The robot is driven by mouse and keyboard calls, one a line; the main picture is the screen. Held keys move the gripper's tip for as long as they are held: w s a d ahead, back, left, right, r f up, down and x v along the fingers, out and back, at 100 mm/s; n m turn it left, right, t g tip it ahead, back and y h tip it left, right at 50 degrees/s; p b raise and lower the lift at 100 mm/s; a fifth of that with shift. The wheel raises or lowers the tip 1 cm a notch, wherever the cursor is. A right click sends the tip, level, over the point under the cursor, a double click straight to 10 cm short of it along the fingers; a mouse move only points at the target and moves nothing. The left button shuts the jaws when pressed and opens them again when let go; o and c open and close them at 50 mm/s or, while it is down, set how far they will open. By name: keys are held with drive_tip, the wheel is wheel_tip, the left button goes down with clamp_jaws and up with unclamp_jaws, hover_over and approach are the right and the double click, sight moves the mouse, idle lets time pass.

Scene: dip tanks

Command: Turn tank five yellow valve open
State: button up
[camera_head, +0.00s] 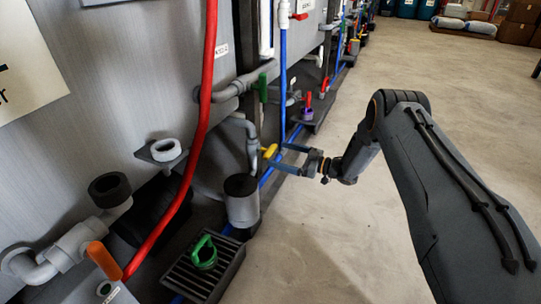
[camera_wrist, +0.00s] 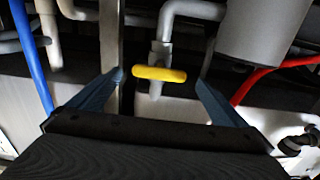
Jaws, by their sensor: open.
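The yellow valve handle (camera_wrist: 160,74) sits on a grey pipe in the wrist view, lying crosswise to the vertical pipe. It also shows in the head view (camera_head: 270,151), just left of my gripper. My gripper (camera_wrist: 163,84) is open, with one blue finger on each side of the handle's line and the handle between the tips. In the head view my gripper (camera_head: 288,158) reaches in from the right at low height. No finger visibly touches the handle. Whether this is tank five cannot be read.
A grey cylinder (camera_head: 241,200) with a black top stands close to the valve. A vertical post (camera_wrist: 112,50) stands beside the left finger. Blue (camera_wrist: 32,58) and red (camera_wrist: 262,78) hoses run at the sides. The floor (camera_head: 330,240) to the right is clear.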

sight(273, 152)
drive_tip(key=shift+b+x, duration=0.9)
drive_tip(key=shift+x, duration=1.8)
drive_tip(key=c, duration=1)
drive_tip(key=shift+c, duration=0.2)
